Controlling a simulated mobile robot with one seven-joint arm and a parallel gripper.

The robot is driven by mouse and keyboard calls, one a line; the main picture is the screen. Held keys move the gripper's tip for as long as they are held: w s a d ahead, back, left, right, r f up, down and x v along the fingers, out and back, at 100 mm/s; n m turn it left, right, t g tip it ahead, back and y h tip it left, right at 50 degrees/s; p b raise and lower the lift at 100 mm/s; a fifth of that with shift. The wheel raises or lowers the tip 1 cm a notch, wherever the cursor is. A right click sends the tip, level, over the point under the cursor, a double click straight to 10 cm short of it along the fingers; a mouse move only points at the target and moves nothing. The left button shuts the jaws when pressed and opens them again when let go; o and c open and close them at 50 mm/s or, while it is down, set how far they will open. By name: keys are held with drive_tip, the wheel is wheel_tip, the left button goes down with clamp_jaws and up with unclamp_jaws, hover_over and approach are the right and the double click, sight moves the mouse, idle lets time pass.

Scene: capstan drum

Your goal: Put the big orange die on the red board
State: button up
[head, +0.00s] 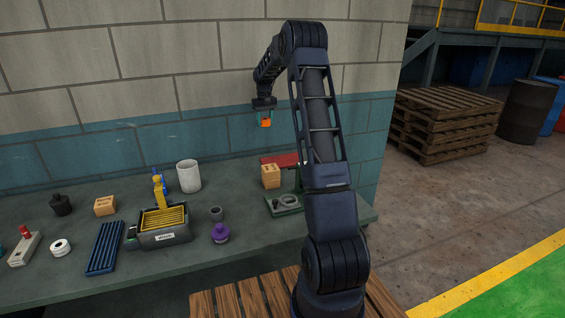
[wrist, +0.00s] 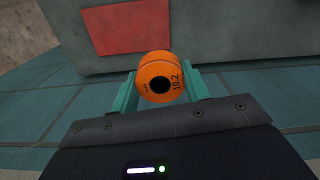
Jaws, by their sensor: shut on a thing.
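My gripper (head: 265,111) is shut on the big orange die (head: 265,122) and holds it in the air, well above the bench and close to the wall. In the wrist view the die (wrist: 158,78) is a round orange piece with a black centre hole and the mark 10.2, between the two teal fingers (wrist: 160,90). The red board (head: 278,160) lies at the back right of the bench, lower than the die and a little to its right. My arm hides part of it. In the wrist view the red board (wrist: 125,26) shows beyond the die.
A tan block with holes (head: 271,177) stands just in front of the red board. A grey-green fixture with a ring (head: 285,203) is nearer. A white cylinder (head: 188,176), a yellow-slatted tray (head: 164,222) and a purple jar (head: 220,233) stand left. The wall (head: 215,130) is close behind.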

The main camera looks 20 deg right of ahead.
drive_tip(key=m, duration=0.1)
hover_over(283, 160)
wheel_tip(283, 160, down, 20)
drive_tip(key=shift+a+r, duration=0.1)
drive_tip(key=shift+a, duration=0.05)
idle(0.5)
drive_tip(key=o, duration=1.4)
drive_tip(key=shift+s+f, duration=0.1)
drive_tip(key=shift+f, duration=0.1)
drive_tip(key=shift+r, duration=0.1)
